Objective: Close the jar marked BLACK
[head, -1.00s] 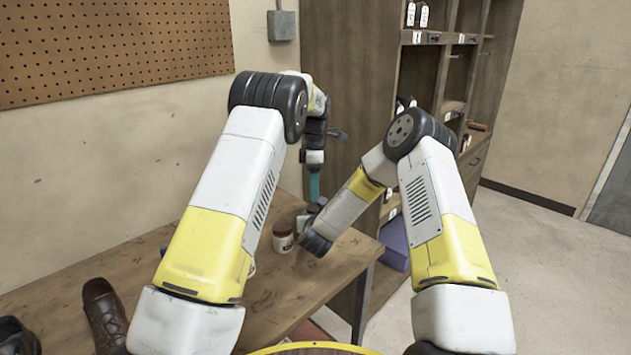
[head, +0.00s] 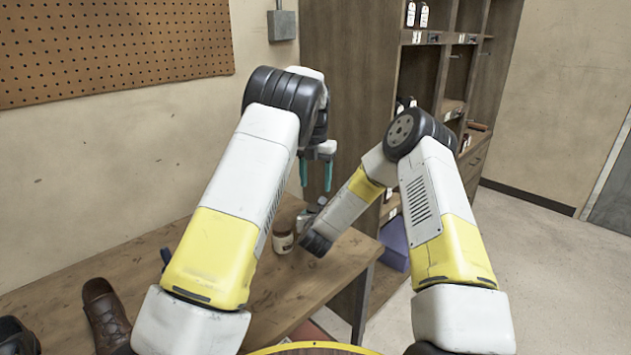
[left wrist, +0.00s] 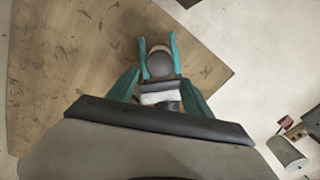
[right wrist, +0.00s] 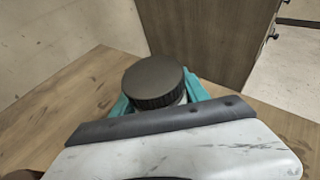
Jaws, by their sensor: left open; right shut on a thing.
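A small jar (head: 283,241) with a pale label stands on the wooden table (head: 225,262); I cannot read its marking. In the right wrist view a dark ribbed lid (right wrist: 153,82) sits between the teal fingers of my right gripper (right wrist: 160,100), which is shut on the jar. The lid also shows from above in the left wrist view (left wrist: 160,63). Whether it is fully seated on the jar I cannot tell. My left gripper (head: 316,182) is open and empty, pointing down above the jar, its fingers apart on either side in its wrist view.
Brown boots (head: 104,315) stand on the table at the lower left. A tall wooden shelf unit (head: 345,90) rises behind the table's far end. A blue-purple box (head: 394,243) is beside the table. The table around the jar is mostly clear.

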